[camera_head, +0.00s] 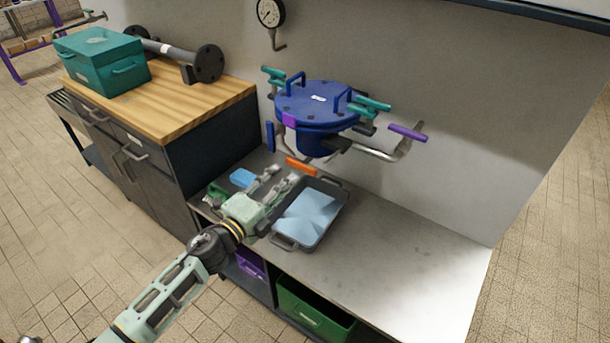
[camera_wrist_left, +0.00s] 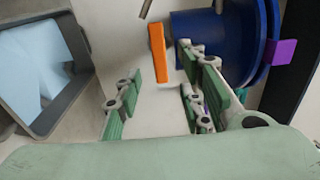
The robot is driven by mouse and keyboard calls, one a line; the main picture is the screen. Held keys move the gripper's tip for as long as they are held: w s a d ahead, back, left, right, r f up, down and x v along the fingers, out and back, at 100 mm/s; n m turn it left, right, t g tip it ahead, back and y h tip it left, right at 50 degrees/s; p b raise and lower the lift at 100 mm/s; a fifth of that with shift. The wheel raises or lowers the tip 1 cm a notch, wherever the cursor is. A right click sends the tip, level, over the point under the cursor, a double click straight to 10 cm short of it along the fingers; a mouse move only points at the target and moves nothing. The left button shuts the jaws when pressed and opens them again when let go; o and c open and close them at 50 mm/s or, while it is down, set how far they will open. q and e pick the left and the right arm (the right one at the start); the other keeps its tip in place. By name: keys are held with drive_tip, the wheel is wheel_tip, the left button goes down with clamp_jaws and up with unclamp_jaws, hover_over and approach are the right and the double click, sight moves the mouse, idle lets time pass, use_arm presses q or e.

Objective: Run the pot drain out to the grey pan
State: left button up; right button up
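The blue lidded pot (camera_head: 315,105) is mounted at the wall above the bench; its blue side also shows in the wrist view (camera_wrist_left: 225,45). An orange handle (camera_head: 301,167) sits low beneath the pot, and in the wrist view (camera_wrist_left: 158,52) it lies beyond my fingers, apart from them. The grey pan (camera_head: 337,218) stands on the bench below, pale blue inside; it also shows in the wrist view (camera_wrist_left: 82,50). My left gripper (camera_head: 284,174) is open and empty, beside the pan and short of the orange handle. My right gripper is out of view.
A bent pipe with a purple handle (camera_head: 407,132) projects right of the pot. A blue block (camera_head: 242,178) lies left of my gripper. A wooden-topped cabinet (camera_head: 165,105) bears a teal box (camera_head: 102,62) and flanged pipe. The bench (camera_head: 420,265) is clear at right.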

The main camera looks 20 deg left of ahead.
sight(300, 168)
use_arm(q)
drive_tip(key=x, duration=0.7)
drive_tip(key=shift+a+f+b, duration=0.1)
drive_tip(key=shift+b, duration=0.3)
drive_tip(key=shift+c, duration=0.5)
clamp_jaws()
